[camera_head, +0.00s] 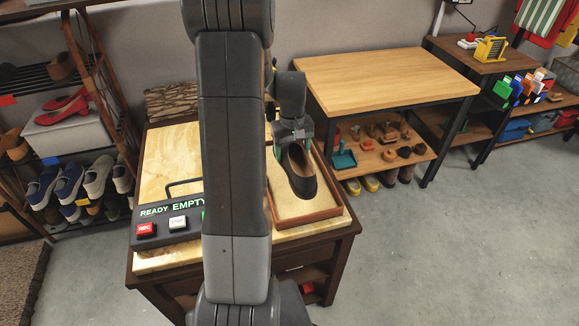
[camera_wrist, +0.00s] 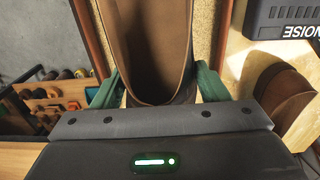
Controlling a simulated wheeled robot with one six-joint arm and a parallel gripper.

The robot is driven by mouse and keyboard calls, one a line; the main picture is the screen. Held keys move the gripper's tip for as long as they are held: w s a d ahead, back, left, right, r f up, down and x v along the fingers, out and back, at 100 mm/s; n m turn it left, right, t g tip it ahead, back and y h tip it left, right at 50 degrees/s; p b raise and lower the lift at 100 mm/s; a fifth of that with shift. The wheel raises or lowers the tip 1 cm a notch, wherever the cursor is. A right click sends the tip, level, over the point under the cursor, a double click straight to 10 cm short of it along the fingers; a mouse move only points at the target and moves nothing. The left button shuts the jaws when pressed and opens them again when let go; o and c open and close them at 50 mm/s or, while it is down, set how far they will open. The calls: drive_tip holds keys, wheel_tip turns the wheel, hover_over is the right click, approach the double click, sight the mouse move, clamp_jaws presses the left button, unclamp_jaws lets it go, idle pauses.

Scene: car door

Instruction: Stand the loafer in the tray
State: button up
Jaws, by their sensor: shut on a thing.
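The loafer (camera_head: 299,171) is dark with a brown inside, and it is in or just above the tray with its opening facing up. The tray (camera_head: 309,218) has a reddish-brown rim and a sand-coloured floor, on the right part of the small table. My gripper (camera_head: 290,136) is shut on the loafer's heel end. In the wrist view, green fingers (camera_wrist: 155,88) sit on either side of the loafer (camera_wrist: 148,40), and the tray floor (camera_wrist: 205,30) shows beside it. I cannot tell whether the sole touches the tray floor.
A control box (camera_head: 172,224) with buttons and lit words stands left of the tray, partly behind my arm. A brown curved object (camera_wrist: 278,92) lies beside the tray. A wooden bench (camera_head: 385,75) stands behind right, shoe shelves (camera_head: 75,180) at left. Floor at right is clear.

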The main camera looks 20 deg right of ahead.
sight(292, 144)
drive_tip(key=shift+f, duration=2.95)
drive_tip(key=shift+f, duration=0.15)
drive_tip(key=o, duration=1.2)
drive_tip(key=shift+o, duration=0.2)
wheel_tip(292, 144, up, 12)
drive_tip(key=shift+a+r, duration=0.15)
